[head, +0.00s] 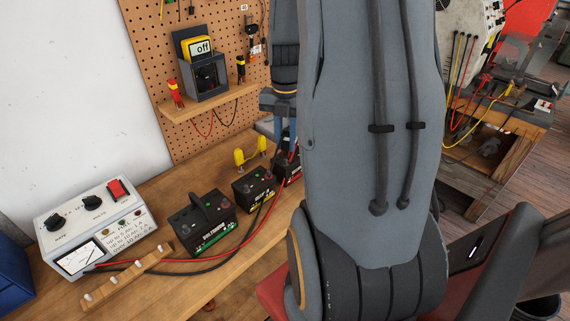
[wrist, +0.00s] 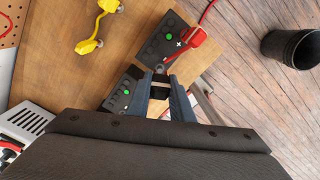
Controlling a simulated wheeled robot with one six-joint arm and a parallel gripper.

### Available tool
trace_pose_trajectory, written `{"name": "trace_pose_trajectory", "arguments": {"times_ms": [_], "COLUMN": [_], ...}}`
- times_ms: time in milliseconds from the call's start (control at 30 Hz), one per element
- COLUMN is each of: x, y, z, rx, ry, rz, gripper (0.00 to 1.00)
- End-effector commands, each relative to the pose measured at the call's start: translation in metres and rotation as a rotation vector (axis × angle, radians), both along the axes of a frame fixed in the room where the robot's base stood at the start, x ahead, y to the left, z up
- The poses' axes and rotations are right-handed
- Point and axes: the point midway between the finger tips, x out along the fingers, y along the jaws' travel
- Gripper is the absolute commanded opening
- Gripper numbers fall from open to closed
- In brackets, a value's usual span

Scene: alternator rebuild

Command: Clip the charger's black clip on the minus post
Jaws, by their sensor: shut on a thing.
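My gripper (wrist: 161,79) is shut on the black clip (wrist: 159,92), a dark piece between its blue fingers in the wrist view. A small pale metal tip shows just ahead of the fingers, at the near edge of a dark battery (wrist: 151,50); I cannot tell if it is the minus post or whether the clip touches it. The red clip (wrist: 192,42) sits on the same battery, to the right. In the head view my arm hides most of this battery (head: 288,167). The charger (head: 92,228) stands at left, with red and black leads running toward it.
Two more batteries stand on the bench, one green-labelled (head: 203,222) and one yellow-labelled (head: 254,187). A yellow double-ended part (head: 250,153) lies behind them. A wooden strip with pegs (head: 128,276) lies before the charger. A shelf (head: 213,101) holds a device reading "off".

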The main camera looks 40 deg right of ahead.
Motion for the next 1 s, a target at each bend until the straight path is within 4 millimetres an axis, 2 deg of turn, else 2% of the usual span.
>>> {"name": "trace_pose_trajectory", "arguments": {"times_ms": [533,1000], "x": [0.000,0.000], "y": [0.000,0.000], "z": [-0.006,-0.026], "rx": [0.000,0.001], "ry": [0.000,0.001], "rz": [0.001,0.001], "gripper": [0.09,0.09]}}
